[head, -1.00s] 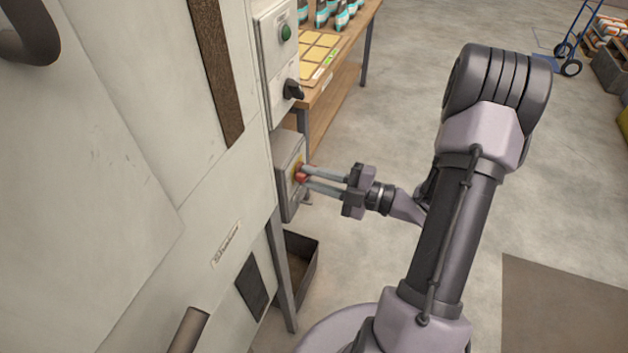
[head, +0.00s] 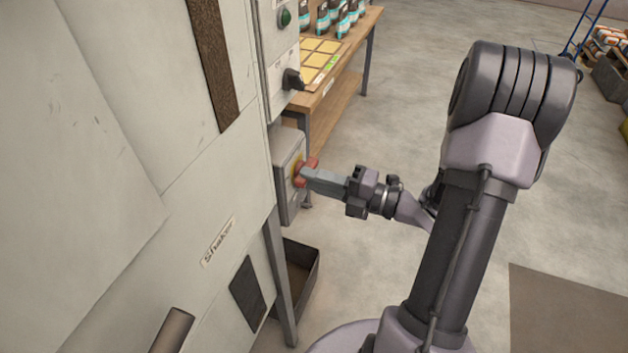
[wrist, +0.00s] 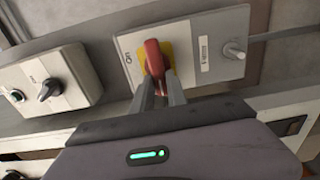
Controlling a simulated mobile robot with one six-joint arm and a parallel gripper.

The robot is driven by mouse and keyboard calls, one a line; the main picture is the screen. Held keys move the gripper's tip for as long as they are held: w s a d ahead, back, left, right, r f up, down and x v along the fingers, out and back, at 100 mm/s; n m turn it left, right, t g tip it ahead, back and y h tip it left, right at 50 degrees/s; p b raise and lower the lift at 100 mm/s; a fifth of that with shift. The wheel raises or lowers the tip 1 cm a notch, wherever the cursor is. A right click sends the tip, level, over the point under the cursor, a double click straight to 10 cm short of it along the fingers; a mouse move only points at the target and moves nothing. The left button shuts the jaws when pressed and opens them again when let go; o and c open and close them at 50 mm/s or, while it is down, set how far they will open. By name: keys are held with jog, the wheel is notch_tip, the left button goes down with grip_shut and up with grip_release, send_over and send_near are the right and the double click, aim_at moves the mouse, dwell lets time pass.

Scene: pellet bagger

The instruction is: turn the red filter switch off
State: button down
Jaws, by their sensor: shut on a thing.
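The red filter switch (wrist: 153,58) is a red handle on a yellow plate, on the front of a grey switch box (wrist: 190,45). In the wrist view the handle lies between the two fingers of my gripper (wrist: 155,85), which is shut on it. In the head view, my gripper (head: 306,176) reaches the box (head: 287,172) from the right. Red ends of the handle (head: 312,162) show around the fingertips.
Above the box hangs a control panel with a green button (head: 285,17) and a black knob (head: 292,79). A wooden table (head: 340,85) with bags stands behind. A dark bin (head: 302,275) is on the floor below.

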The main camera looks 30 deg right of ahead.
dwell(0.3)
jog(key=c, duration=1.3)
grip_release()
jog(key=shift+p+v, duration=2.25)
jog(key=shift+v, duration=6.45)
jog(key=shift+f, duration=0.1)
